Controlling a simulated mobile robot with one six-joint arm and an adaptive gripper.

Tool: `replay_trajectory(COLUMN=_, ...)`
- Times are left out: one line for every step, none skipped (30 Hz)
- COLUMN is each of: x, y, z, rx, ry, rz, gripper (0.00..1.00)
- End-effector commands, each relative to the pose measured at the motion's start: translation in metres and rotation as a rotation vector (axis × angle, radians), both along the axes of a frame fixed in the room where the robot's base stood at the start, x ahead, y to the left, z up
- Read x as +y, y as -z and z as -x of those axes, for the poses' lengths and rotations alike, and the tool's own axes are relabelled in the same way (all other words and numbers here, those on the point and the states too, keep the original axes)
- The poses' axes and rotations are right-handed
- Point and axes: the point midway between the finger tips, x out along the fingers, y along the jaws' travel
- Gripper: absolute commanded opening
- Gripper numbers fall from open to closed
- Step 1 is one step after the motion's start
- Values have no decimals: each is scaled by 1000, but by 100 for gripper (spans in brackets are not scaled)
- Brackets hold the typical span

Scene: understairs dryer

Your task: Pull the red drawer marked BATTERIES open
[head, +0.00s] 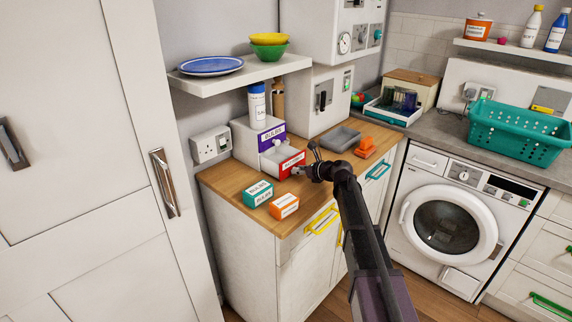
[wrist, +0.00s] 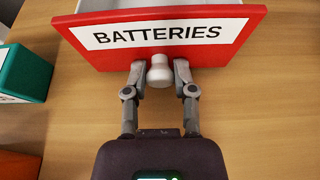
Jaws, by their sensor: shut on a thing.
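The red drawer front marked BATTERIES (head: 292,164) is on the lower level of a small white drawer unit (head: 241,139) on the wooden counter. It stands out from the unit, with part of the open drawer's inside showing behind it. In the wrist view the red front (wrist: 230,42) fills the top, with a white tray edge behind it. My gripper (wrist: 160,72) is shut on the drawer's white knob (wrist: 160,76), one finger on each side. In the head view my gripper (head: 303,171) is at the red front, and the knob is hard to make out.
A purple-fronted drawer (head: 271,136) sits above the red one. A teal box (head: 258,194) and an orange box (head: 284,206) lie on the counter (head: 228,183) in front. A grey tray (head: 340,139) and orange item (head: 365,146) are to the right. A shelf (head: 225,80) hangs above.

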Motion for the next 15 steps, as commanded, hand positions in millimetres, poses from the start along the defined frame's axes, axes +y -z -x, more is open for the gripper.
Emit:
replay_trajectory(x=-9, y=0, z=8, rx=-2, ry=3, rz=2, gripper=0)
replay_trajectory(x=-12, y=0, z=10, rx=-2, ry=2, rz=1, gripper=0)
replay_trajectory(x=-16, y=0, z=12, rx=-1, ry=3, rz=1, gripper=0)
replay_trajectory(x=-18, y=0, z=13, rx=-1, ry=3, rz=1, gripper=0)
replay_trajectory(x=-19, y=0, z=14, rx=-1, ry=3, rz=1, gripper=0)
replay_trajectory(x=-20, y=0, z=14, rx=-1, ry=2, rz=0, gripper=0)
replay_trajectory(x=-20, y=0, z=14, rx=-1, ry=1, rz=1, gripper=0)
replay_trajectory(x=-20, y=0, z=14, rx=-1, ry=1, rz=1, gripper=0)
replay_trajectory(x=-20, y=0, z=14, rx=-1, ry=1, rz=1, gripper=0)
replay_trajectory(x=-20, y=0, z=13, rx=-1, ry=1, rz=1, gripper=0)
replay_trajectory(x=-20, y=0, z=13, rx=-1, ry=1, rz=1, gripper=0)
replay_trajectory(x=-20, y=0, z=13, rx=-1, ry=1, rz=1, gripper=0)
replay_trajectory(x=-20, y=0, z=13, rx=-1, ry=1, rz=1, gripper=0)
replay_trajectory(x=-20, y=0, z=13, rx=-1, ry=1, rz=1, gripper=0)
replay_trajectory(x=-20, y=0, z=13, rx=-1, ry=1, rz=1, gripper=44)
